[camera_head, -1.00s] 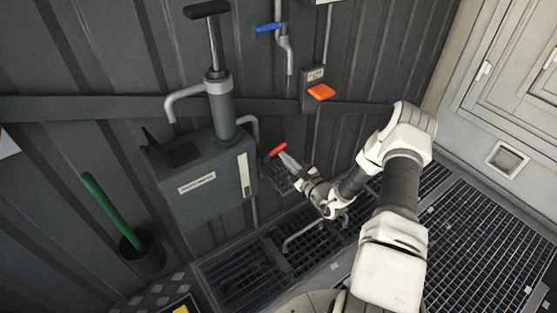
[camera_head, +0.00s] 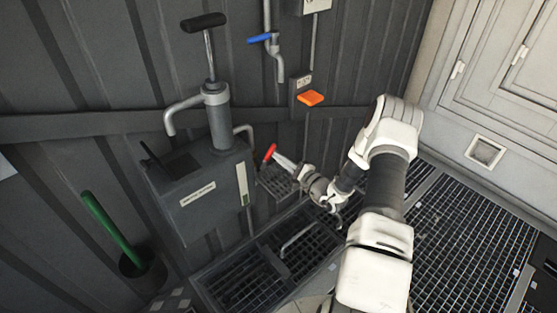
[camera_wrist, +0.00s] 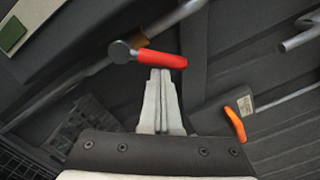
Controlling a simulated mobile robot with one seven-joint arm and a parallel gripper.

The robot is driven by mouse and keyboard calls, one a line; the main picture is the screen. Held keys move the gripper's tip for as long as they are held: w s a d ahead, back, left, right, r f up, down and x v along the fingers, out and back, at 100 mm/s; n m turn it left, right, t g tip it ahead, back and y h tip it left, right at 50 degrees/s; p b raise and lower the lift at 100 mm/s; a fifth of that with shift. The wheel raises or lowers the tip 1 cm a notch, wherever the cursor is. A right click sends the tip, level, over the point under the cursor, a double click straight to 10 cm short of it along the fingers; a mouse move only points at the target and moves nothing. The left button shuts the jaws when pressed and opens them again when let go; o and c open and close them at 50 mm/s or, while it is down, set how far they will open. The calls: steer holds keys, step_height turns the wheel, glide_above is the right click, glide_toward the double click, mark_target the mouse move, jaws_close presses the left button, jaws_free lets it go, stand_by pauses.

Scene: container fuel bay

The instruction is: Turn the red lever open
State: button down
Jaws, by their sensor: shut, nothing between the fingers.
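The red lever (camera_head: 269,153) sits low on the dark wall, just right of the grey hand-pump box. In the wrist view the red lever (camera_wrist: 160,58) extends to the right from a round dark pivot on a pipe. My gripper (camera_head: 276,160) is at the lever from its lower right side. In the wrist view my gripper (camera_wrist: 160,74) has its pale fingers together, with the tips against or just below the lever's middle. Nothing is between the fingers. I cannot tell for certain whether the tips touch the lever.
The grey pump box (camera_head: 203,190) with its black-handled pump stands left of the lever. A blue lever (camera_head: 260,39) and an orange handle (camera_head: 310,98) are higher on the wall. A green rod (camera_head: 107,222) leans at lower left.

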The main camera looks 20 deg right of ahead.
steer(key=n, duration=0.2)
steer(key=a+r+n, duration=0.1)
steer(key=n, duration=0.1)
steer(key=a+r+n, duration=0.1)
steer(key=shift+s+a+r+n, duration=0.1)
steer(key=shift+s+a+n, duration=0.05)
steer(key=shift+s+n, duration=0.25)
steer(key=shift+a+r, duration=0.1)
steer(key=shift+a, duration=0.05)
steer(key=shift+s, duration=0.15)
stand_by(0.4)
